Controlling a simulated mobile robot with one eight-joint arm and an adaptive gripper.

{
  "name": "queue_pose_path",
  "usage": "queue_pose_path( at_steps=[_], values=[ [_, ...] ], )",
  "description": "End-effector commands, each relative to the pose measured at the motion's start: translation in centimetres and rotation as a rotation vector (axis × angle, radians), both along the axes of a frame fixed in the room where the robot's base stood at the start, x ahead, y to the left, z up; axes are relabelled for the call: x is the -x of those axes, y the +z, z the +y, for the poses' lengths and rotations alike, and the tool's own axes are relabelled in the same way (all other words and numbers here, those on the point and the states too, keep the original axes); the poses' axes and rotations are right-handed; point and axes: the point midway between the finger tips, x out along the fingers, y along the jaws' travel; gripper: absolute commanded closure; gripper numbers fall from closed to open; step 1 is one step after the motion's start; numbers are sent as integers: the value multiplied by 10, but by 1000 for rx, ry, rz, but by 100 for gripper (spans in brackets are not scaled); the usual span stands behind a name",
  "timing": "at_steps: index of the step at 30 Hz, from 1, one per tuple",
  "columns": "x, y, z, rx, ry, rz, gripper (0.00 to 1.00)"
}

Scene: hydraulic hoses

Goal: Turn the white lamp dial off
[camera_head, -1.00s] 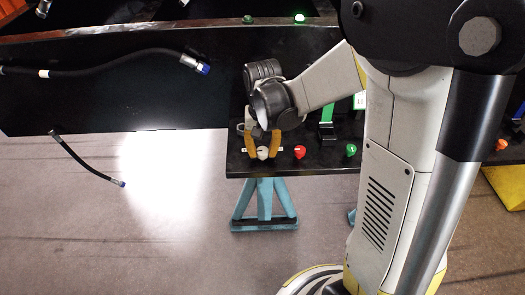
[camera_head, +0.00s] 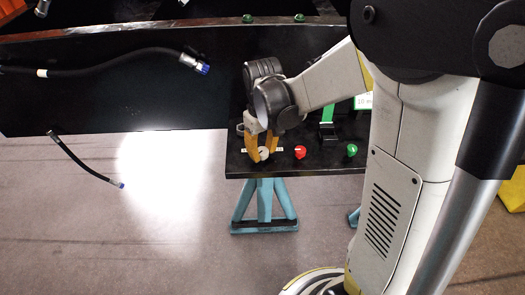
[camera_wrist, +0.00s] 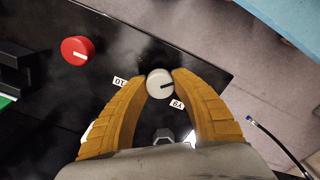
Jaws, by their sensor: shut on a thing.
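The white dial (camera_head: 263,154) sits near the front edge of the black panel. It also shows in the wrist view (camera_wrist: 158,80), with a dark pointer line aimed to the right. Small white labels (camera_wrist: 120,82) sit beside it, one at its left and one at its lower right. My gripper (camera_head: 263,150) has its two orange fingers closed around the dial, one on each side. In the wrist view, the fingertips (camera_wrist: 161,76) touch the dial's sides.
A red dial (camera_head: 300,152) and a green dial (camera_head: 351,150) stand to the right on the same panel. A green-handled fixture (camera_head: 327,125) stands behind them. A teal stand (camera_head: 265,205) is below the panel.

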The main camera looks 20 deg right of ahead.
Motion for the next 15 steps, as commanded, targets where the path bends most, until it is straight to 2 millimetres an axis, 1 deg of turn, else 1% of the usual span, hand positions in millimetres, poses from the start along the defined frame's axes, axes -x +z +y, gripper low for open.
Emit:
queue_pose_path(
  at_steps=[14,15],
  values=[
    [0,0,0,0,13,0,99],
    [0,0,0,0,13,0,57]
  ],
)
